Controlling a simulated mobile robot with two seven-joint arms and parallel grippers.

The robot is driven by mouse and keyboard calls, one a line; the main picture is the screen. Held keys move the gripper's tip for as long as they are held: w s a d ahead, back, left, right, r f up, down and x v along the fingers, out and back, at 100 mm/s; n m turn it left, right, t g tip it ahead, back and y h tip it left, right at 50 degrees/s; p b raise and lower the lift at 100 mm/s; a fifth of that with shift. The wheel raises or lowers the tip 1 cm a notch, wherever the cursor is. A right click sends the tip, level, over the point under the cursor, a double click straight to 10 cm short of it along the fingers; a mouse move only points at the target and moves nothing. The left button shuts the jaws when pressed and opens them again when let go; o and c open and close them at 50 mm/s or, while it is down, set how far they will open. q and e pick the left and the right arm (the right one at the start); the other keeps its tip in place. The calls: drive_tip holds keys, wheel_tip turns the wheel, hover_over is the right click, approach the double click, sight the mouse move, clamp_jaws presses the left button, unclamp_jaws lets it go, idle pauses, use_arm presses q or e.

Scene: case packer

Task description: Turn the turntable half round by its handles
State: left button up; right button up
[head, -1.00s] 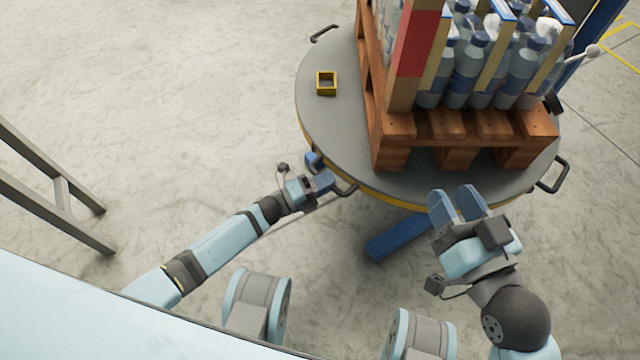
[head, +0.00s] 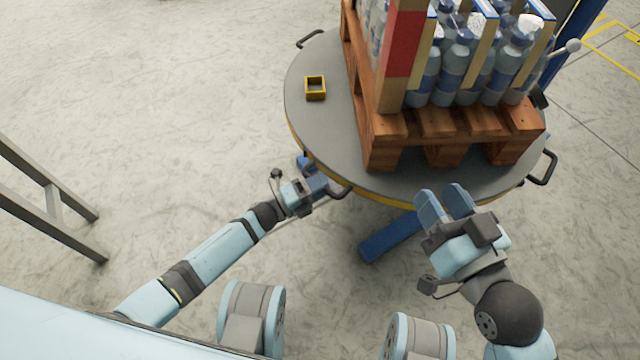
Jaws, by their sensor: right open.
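The round grey turntable (head: 325,130) carries a wooden pallet (head: 430,125) loaded with bottles. Its rim has black handles: a near-left handle (head: 343,193), a right handle (head: 544,168) and a far-left handle (head: 310,39). My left gripper (head: 322,187) is at the near-left handle and appears shut on it; its fingertips are small and partly hidden. My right gripper (head: 444,198) is open and empty at the near rim, left of and nearer than the right handle, apart from it.
A small yellow square frame (head: 315,93) lies on the turntable's left part. A blue foot (head: 390,237) sticks out underneath towards me. A grey metal frame (head: 50,205) stands at the left. A blue post (head: 575,50) stands behind the load. The floor between the grey frame and turntable is clear.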

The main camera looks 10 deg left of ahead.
use_arm(q)
drive_tip(key=p+v, duration=0.2)
drive_tip(key=v, duration=1.1)
drive_tip(key=shift+s+a+p, duration=0.25)
drive_tip(key=shift+a+p, duration=0.05)
drive_tip(key=shift+p, duration=0.05)
use_arm(e)
drive_tip(key=shift+s+d+r+m+t, duration=0.15)
drive_tip(key=shift+r+t, duration=0.25)
drive_tip(key=shift+r, duration=0.5)
drive_tip(key=shift+r+m+t, duration=0.15)
drive_tip(key=shift+r+t, duration=0.25)
drive_tip(key=shift+r, duration=0.5)
